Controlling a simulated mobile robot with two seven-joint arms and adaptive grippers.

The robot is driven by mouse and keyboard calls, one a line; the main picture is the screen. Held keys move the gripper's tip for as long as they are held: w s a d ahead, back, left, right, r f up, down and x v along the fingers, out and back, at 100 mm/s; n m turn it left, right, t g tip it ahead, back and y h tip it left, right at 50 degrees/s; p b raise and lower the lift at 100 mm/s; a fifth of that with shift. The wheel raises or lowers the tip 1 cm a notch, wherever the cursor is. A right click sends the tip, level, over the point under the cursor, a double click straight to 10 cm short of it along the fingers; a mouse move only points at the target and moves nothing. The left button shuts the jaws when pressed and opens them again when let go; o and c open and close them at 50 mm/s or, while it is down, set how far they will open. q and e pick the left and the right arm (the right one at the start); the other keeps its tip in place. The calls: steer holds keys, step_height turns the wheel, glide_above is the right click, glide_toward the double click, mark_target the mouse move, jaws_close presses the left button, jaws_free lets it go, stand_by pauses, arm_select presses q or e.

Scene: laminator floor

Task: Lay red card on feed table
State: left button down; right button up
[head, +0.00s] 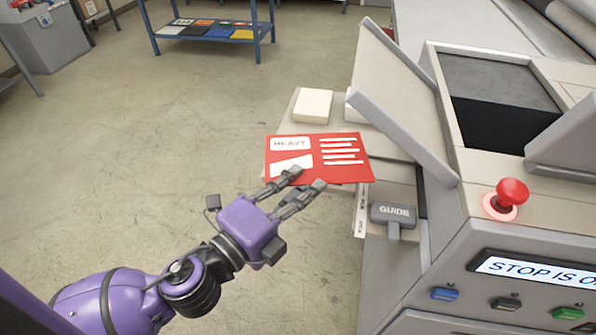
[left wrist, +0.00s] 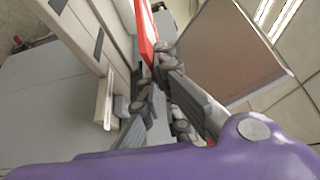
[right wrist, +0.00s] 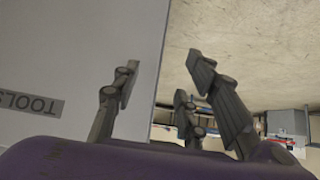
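The red card (head: 318,156) bears the word HEAVY and white panels and lines. In the head view it overlaps the front of the beige feed table (head: 284,118); I cannot tell whether it touches the table. My left gripper (head: 305,180) is at the card's near edge, with its fingers closed on it. The left wrist view shows the card (left wrist: 146,38) nearly edge-on as a red strip at the fingertips (left wrist: 157,72). My right gripper (right wrist: 165,72) is open and empty, seen only in the right wrist view.
A pale block (head: 312,105) lies on the feed table, with another partly hidden beside it. The grey GUIDE handle (head: 394,214) and a raised panel (head: 402,100) stand right of the card. A red stop button (head: 507,198) is on the machine. A blue rack (head: 210,30) stands behind.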

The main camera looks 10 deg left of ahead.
arm_select(q)
steer(key=w+a+f+m+g+h+b, duration=0.1)
steer(key=w+a+f+h+b, duration=0.1)
steer(key=f, duration=0.4)
steer(key=w+a+f+m+g+h+b, duration=0.2)
steer(key=w+a+f, duration=0.3)
steer(key=f, duration=0.1)
steer(key=shift+w+f, duration=0.4)
arm_select(e)
steer(key=f, duration=0.1)
steer(key=s+d+f, duration=0.1)
steer(key=s+f, duration=0.1)
steer(key=f, duration=0.1)
steer(key=shift+d, duration=0.25)
arm_select(q)
steer(key=shift+a, duration=0.1)
